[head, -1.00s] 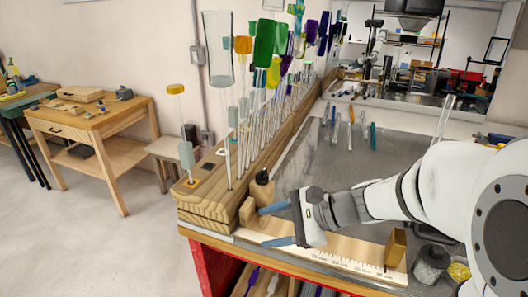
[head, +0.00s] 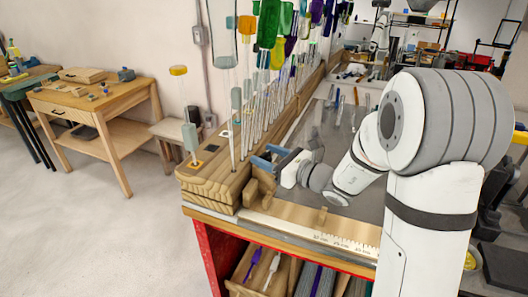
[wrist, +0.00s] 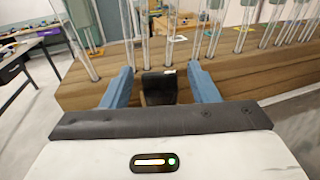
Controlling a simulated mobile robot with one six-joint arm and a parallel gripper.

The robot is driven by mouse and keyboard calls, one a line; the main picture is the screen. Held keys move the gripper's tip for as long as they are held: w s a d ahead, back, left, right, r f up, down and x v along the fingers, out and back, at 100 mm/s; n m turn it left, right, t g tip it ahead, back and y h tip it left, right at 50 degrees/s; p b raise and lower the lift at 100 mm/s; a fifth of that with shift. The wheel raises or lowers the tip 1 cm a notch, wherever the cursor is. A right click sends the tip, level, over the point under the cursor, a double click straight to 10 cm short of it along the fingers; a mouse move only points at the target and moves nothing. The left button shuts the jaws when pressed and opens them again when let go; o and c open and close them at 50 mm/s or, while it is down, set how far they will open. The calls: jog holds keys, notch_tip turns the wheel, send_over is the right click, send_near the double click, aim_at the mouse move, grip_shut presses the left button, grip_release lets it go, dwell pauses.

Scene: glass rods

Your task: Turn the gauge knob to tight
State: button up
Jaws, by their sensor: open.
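The knob (wrist: 158,88) is a black piece between my gripper's two blue fingers in the wrist view, in front of the wooden rack. My gripper (wrist: 160,70) is open, with one finger on each side of the knob and a gap visible on both sides. In the head view my gripper (head: 266,157) is at the near end of the bench, beside the rack, and the knob cannot be made out there. The wooden gauge (head: 310,232) with its marked scale lies along the bench's front edge. I cannot read the knob's setting.
The long wooden rack (head: 215,185) holds several upright glass rods and coloured pieces close to my gripper; rods also stand just beyond the fingers in the wrist view. Several tools lie farther back on the grey bench top. The floor at left is open.

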jog(key=shift+w+a, duration=0.3)
jog(key=shift+a, duration=0.15)
jog(key=shift+c, duration=0.2)
